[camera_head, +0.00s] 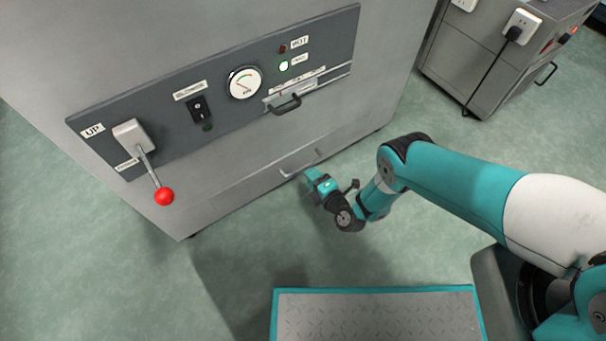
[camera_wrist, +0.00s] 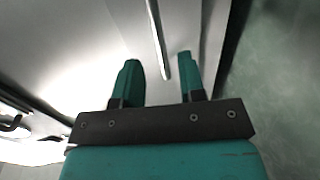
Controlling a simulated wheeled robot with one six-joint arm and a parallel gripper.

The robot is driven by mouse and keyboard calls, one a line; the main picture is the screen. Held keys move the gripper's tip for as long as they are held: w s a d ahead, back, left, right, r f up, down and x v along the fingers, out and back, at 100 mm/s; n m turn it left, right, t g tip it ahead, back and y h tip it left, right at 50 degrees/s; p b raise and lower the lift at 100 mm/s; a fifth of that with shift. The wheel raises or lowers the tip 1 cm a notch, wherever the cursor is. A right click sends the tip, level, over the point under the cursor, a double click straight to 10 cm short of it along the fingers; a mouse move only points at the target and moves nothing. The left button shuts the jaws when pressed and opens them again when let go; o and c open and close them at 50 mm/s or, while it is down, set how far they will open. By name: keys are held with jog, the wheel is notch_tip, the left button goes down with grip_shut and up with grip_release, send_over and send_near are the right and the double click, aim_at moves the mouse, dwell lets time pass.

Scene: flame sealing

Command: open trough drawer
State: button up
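The grey cabinet's low drawer (camera_head: 245,190) appears closed, with its front flush with the cabinet face. Its thin silver bar handle (camera_head: 298,165) shows in the head view just above and left of my gripper (camera_head: 314,180). In the wrist view, the handle (camera_wrist: 157,38) runs down between the two teal fingers of my gripper (camera_wrist: 158,60). The fingers are apart, with a gap on both sides of the bar. The bar's near end lies closer to the right finger. Whether the bar is deep between the fingers is hard to tell.
Above the drawer is a dark control panel (camera_head: 220,90) with a gauge, a switch, a lit green lamp and a small black-handled tray (camera_head: 285,103). A red-knobbed lever (camera_head: 164,196) sticks out at the left. Another grey cabinet (camera_head: 480,65) stands at the upper right.

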aim_at(303, 167)
jog(key=b+x, duration=0.2)
jog(key=b, duration=0.1)
jog(key=b+x, duration=0.2)
jog(key=b, duration=0.1)
jog(key=shift+w+a+f, duration=0.15)
jog(key=shift+f, duration=0.3)
jog(key=shift+w+a+b, duration=0.25)
jog(key=shift+w+b, duration=0.15)
jog(key=shift+b, duration=0.6)
jog(key=shift+w+a+r+b, duration=0.1)
jog(key=shift+w+r+b, duration=0.1)
jog(key=shift+b, duration=0.15)
jog(key=shift+c, duration=0.2)
grip_shut()
